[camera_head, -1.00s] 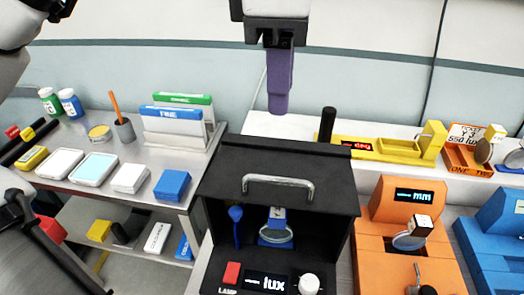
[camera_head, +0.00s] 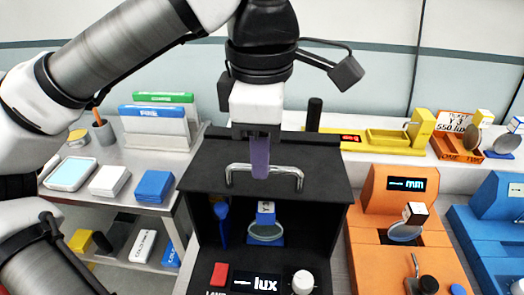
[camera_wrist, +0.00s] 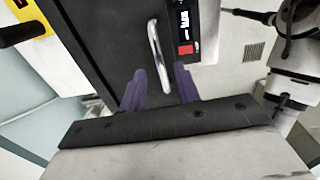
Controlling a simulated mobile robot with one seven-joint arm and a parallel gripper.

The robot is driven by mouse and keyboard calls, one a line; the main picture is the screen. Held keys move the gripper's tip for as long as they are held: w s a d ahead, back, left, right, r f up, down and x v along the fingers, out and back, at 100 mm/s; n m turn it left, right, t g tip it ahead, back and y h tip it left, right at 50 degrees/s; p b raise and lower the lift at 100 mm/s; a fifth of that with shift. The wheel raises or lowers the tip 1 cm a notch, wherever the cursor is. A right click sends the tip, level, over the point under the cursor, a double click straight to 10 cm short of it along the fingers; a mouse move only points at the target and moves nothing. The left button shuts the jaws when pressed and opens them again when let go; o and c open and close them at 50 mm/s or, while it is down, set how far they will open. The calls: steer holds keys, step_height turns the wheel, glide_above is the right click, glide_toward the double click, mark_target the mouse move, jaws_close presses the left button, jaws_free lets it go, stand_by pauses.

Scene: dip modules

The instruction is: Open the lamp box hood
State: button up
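The lamp box (camera_head: 335,215) is a black box with "lux" on its front display. Its hood (camera_head: 205,165) is the black top panel, with a silver bar handle (camera_head: 287,170) across it. The handle also shows in the wrist view (camera_wrist: 155,50). My gripper (camera_head: 260,172) points down at the hood, its purple fingers overlapping the middle of the handle in the head view. In the wrist view my gripper (camera_wrist: 163,78) has its fingers apart, with the handle's near end showing in the gap. I cannot tell whether they touch the handle.
Inside the box stand a lens (camera_head: 266,232) and a blue stick (camera_head: 222,212). A red button (camera_head: 219,275) and white knob (camera_head: 303,282) are on its front. An orange device (camera_head: 385,265) is close at right; a yellow device (camera_head: 390,142) stands behind. A bench with boxes is at left.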

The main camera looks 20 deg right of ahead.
steer(key=shift+f, duration=0.5)
jaws_close()
